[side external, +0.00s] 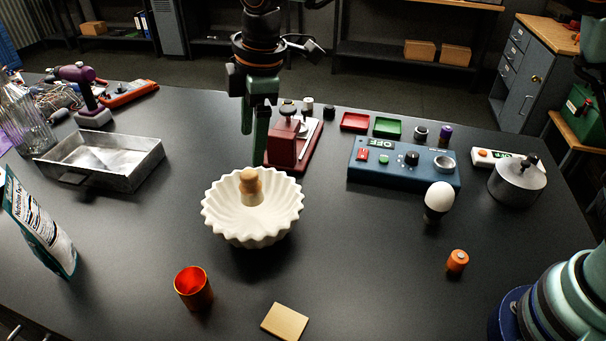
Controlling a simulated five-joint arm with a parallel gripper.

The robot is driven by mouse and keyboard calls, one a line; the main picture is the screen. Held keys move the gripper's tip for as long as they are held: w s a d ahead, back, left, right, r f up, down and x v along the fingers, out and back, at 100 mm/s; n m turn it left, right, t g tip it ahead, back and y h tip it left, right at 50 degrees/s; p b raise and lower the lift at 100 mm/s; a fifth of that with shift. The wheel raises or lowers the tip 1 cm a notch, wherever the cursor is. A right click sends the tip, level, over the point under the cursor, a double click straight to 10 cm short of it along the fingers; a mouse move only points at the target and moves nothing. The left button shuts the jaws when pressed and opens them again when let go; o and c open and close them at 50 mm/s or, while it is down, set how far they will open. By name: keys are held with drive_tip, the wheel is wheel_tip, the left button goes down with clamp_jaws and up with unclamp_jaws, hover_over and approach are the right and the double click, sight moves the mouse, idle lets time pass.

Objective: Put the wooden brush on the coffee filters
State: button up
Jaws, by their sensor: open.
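The coffee filters (222,214) are a white stack with a fluted rim, near the middle of the dark table. The wooden brush (250,181) stands roughly upright inside them, its tan knob at the top and its paler lower part against the filters' inner surface. My gripper (254,148), with green fingers, hangs pointing down just above and behind the brush in the picture. It is open, nothing shows between its fingers, and it appears apart from the brush. The exact gap in depth cannot be told.
A red clamp-like device (284,145) stands close behind the filters. An orange cup (193,289) and a tan block (285,321) lie in front.

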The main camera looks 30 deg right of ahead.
drive_tip(key=s+d+r+m+t, duration=0.1)
drive_tip(key=s+d+r+m, duration=0.25)
drive_tip(key=d, duration=0.55)
drive_tip(key=s+d+r+m+t, duration=0.1)
drive_tip(key=s+d+r+m, duration=0.1)
drive_tip(key=d+r+m, duration=0.45)
drive_tip(key=s+d+f+m+t+h, duration=0.1)
drive_tip(key=s+d+f+m, duration=0.5)
drive_tip(key=s+d, duration=0.4)
drive_tip(key=d, duration=0.3)
drive_tip(key=shift+s+f+t, duration=0.15)
drive_tip(key=shift+s+t, duration=0.25)
